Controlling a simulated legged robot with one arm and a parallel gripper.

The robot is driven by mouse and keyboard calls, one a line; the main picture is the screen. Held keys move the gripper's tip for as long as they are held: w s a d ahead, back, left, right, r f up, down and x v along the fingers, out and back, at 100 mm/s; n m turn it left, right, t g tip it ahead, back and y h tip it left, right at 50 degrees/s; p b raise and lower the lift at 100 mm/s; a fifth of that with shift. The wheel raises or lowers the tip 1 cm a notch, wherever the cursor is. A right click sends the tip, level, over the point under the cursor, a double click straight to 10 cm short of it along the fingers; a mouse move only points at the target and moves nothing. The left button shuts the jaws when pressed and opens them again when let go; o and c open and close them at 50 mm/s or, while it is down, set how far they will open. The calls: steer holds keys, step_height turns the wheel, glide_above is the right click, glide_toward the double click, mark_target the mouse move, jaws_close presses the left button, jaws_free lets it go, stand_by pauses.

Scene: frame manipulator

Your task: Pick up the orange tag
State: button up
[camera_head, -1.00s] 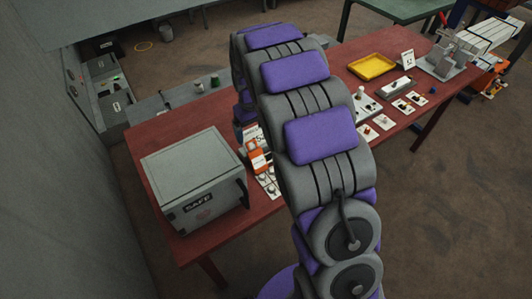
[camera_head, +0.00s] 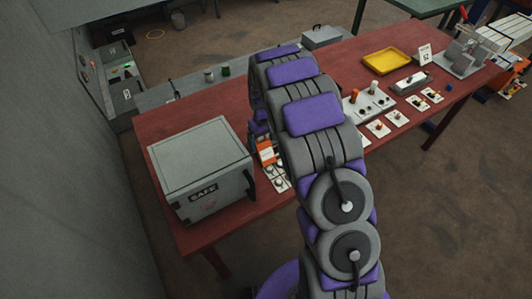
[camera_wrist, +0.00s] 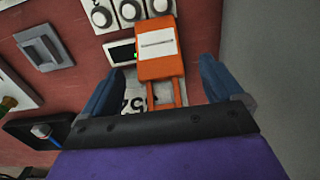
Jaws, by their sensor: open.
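The orange tag (camera_wrist: 160,50) has a white label with a dark line and lies in the upper middle of the wrist view. Its lower end has two orange prongs, partly over a white card with black digits. My gripper (camera_wrist: 161,75) is open, with one blue finger left of the tag and one right of it. A gap shows between each finger and the tag, and I cannot tell the height between them. In the head view the tag (camera_head: 266,152) shows as a small orange patch beside the safe, and my arm hides the gripper's fingers.
A grey safe (camera_head: 201,168) stands left of the tag on the red table (camera_head: 165,122). White-plated knobs (camera_wrist: 130,10), a grey switch (camera_wrist: 44,48) and a small display (camera_wrist: 121,52) lie near the tag. A yellow tray (camera_head: 387,61) and several small cards are farther right.

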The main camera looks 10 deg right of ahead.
mark_target(264, 146)
step_height(264, 146, down, 6)
steer(key=shift+w+f+b, duration=0.1)
steer(key=shift+w+b, duration=0.05)
steer(key=shift+b, duration=0.4)
steer(key=shift+c, duration=0.3)
steer(key=c, duration=1.1)
steer(key=shift+o, duration=0.2)
steer(key=shift+r, duration=0.25)
step_height(264, 146, up, 10)
steer(key=shift+f+p, duration=0.1)
steer(key=shift+p, duration=0.65)
